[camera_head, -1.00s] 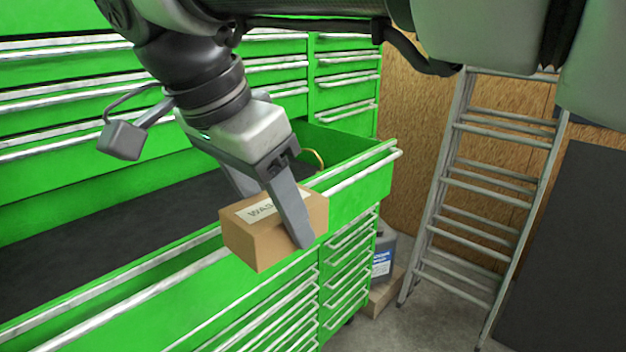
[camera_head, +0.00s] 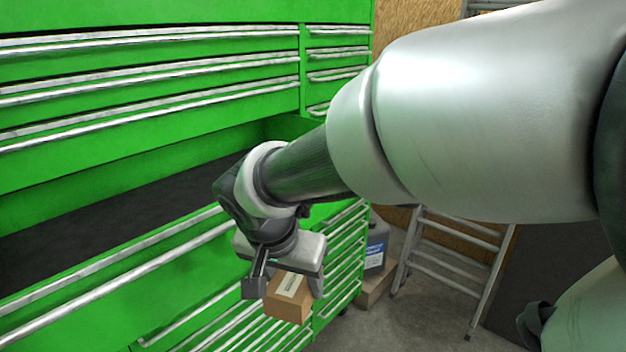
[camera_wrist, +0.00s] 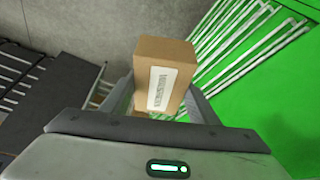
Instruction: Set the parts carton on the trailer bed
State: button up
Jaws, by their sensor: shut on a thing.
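The parts carton (camera_head: 287,303) is a small brown cardboard box with a white printed label. My gripper (camera_head: 290,285) is shut on it and holds it in the air in front of the green tool chest's lower drawers. In the wrist view the carton (camera_wrist: 163,72) sits between the two fingers of my gripper (camera_wrist: 160,98), its label facing the camera. My arm hides part of the scene in the head view. I cannot make out a trailer bed in either view.
The green tool chest (camera_head: 150,105) with several drawers fills the left. A ladder (camera_head: 450,255) leans at the right by a dark panel (camera_head: 530,270). A dark jug (camera_head: 376,245) stands on a box (camera_head: 372,292) beside the chest. Grey floor (camera_head: 410,325) is open at lower right.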

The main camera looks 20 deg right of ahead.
jog(key=w+d+f+n, duration=0.1)
jog(key=w+f+n, duration=0.1)
jog(key=f, duration=0.7)
jog(key=w+d+f+n+y, duration=0.1)
jog(key=w+d+f+n, duration=0.1)
jog(key=w+f, duration=0.3)
jog(key=w+d+f+n+t+y, duration=0.1)
jog(key=w+f, duration=0.3)
jog(key=f, duration=0.9)
jog(key=shift+d+n, duration=0.45)
jog(key=shift+n, duration=0.45)
jog(key=shift+s+f, duration=0.1)
